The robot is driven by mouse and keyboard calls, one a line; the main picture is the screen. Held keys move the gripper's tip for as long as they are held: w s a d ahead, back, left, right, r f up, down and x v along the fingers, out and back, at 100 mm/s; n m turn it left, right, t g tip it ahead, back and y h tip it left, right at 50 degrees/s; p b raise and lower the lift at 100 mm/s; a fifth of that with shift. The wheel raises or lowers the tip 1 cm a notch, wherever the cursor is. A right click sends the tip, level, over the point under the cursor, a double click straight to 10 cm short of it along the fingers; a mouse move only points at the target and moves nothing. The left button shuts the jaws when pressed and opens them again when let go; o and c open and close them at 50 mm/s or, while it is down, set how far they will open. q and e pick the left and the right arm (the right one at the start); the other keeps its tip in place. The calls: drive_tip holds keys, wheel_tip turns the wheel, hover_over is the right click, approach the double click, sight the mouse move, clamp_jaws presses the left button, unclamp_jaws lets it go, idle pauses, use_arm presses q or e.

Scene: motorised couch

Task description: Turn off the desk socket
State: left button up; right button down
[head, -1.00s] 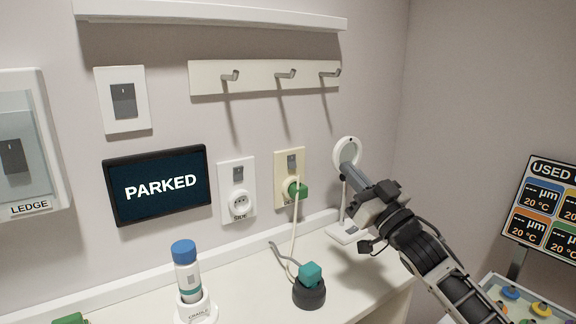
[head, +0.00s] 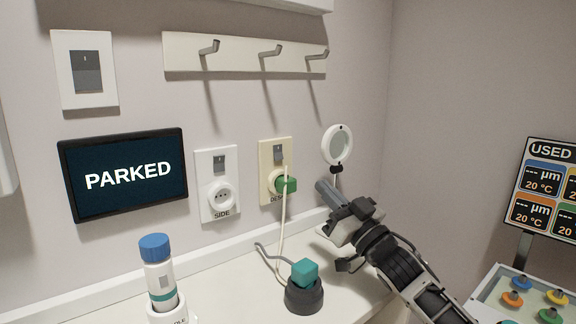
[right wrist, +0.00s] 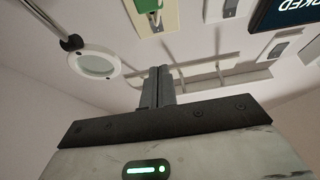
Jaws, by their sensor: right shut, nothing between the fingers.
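The desk socket (head: 275,158) is a cream wall plate with a small grey rocker switch (head: 281,152) at its top. A green plug (head: 286,185) with a pale cord sits in it and hides part of its "DE…" label. My right gripper (head: 322,188) is shut and empty, below and right of the plate, apart from it. In the right wrist view, its closed fingers (right wrist: 157,74) point up, and the cream plate (right wrist: 158,16) is at the top edge. My left gripper is out of view.
A white SIDE socket (head: 217,184) is left of the desk socket. A round lamp (head: 337,146) stands just right of it, close to my gripper. A teal plug (head: 305,270) on a dark base and a blue-capped bottle (head: 158,270) stand on the ledge. Hooks (head: 270,52) hang above.

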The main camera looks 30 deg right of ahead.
drive_tip(key=p, duration=0.2)
approach(278, 152)
wheel_tip(278, 152, up, 4)
drive_tip(key=w, duration=0.3)
drive_tip(key=shift+w+f, duration=0.3)
drive_tip(key=shift+f, duration=0.1)
drive_tip(key=shift+w+a+f+p, duration=0.1)
drive_tip(key=shift+w+f+p, duration=0.2)
drive_tip(key=shift+w, duration=0.5)
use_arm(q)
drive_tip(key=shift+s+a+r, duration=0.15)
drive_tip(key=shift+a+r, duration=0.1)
